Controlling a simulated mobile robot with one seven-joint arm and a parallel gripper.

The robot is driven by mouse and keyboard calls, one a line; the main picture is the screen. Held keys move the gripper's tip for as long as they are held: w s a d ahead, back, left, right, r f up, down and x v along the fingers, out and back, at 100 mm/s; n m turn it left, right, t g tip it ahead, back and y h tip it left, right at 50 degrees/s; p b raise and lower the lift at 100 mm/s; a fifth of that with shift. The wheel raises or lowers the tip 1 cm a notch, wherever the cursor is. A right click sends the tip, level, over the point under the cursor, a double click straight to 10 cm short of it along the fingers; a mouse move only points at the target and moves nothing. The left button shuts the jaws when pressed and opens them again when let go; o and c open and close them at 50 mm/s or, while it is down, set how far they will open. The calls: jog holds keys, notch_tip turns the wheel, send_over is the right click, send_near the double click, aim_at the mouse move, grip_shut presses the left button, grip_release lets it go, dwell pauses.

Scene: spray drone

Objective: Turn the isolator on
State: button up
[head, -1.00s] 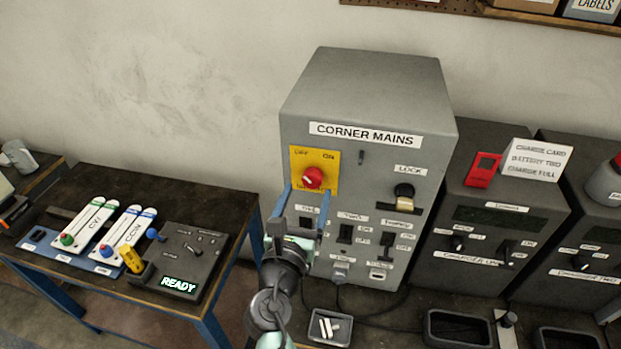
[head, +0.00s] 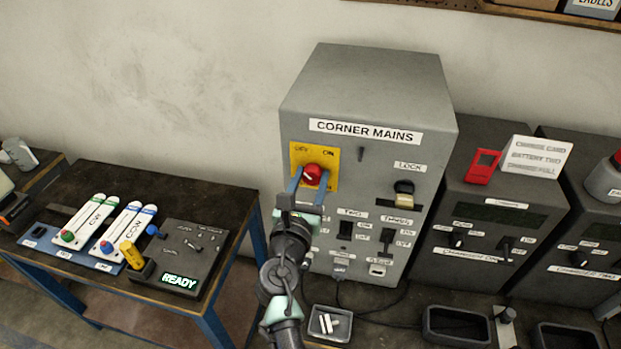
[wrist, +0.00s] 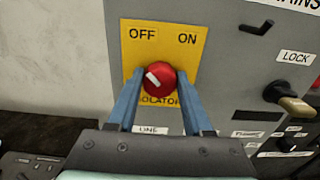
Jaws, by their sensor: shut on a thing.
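The isolator is a round red knob (head: 313,174) with a white mark, on a yellow plate (head: 330,158) on the front of the grey CORNER MAINS box (head: 365,90). In the wrist view the red knob (wrist: 159,79) has its white mark tilted to the upper left, towards OFF; ON is printed at the upper right. My gripper (head: 311,182) reaches up from below. Its two blue fingers (wrist: 158,90) are shut on the knob, one on each side. The fingers and gripper body hide parts of the plate's lower lettering.
A LOCK fitting with a brass-coloured part (head: 404,187) is to the right of the knob. Black switches (head: 345,229) sit lower on the box. A dark table (head: 150,200) with a READY unit stands at left. Grey charger units (head: 490,215) stand at right.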

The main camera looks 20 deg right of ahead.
grip_shut()
jog(key=shift+m, duration=0.3)
jog(key=m+b, duration=0.1)
jog(key=m, duration=0.1)
jog(key=shift+f+m+b, duration=0.15)
jog(key=shift+m+b, duration=0.15)
jog(key=shift+b, duration=0.1)
jog(key=m+b, duration=0.2)
jog(key=m, duration=0.2)
jog(key=shift+d+f+m, duration=0.1)
jog(key=shift+m, duration=0.2)
jog(key=m+b, duration=0.4)
jog(key=m, duration=0.1)
jog(key=shift+s+f, duration=0.1)
jog(key=shift+m+b, duration=1.6)
jog(key=shift+m, duration=0.9)
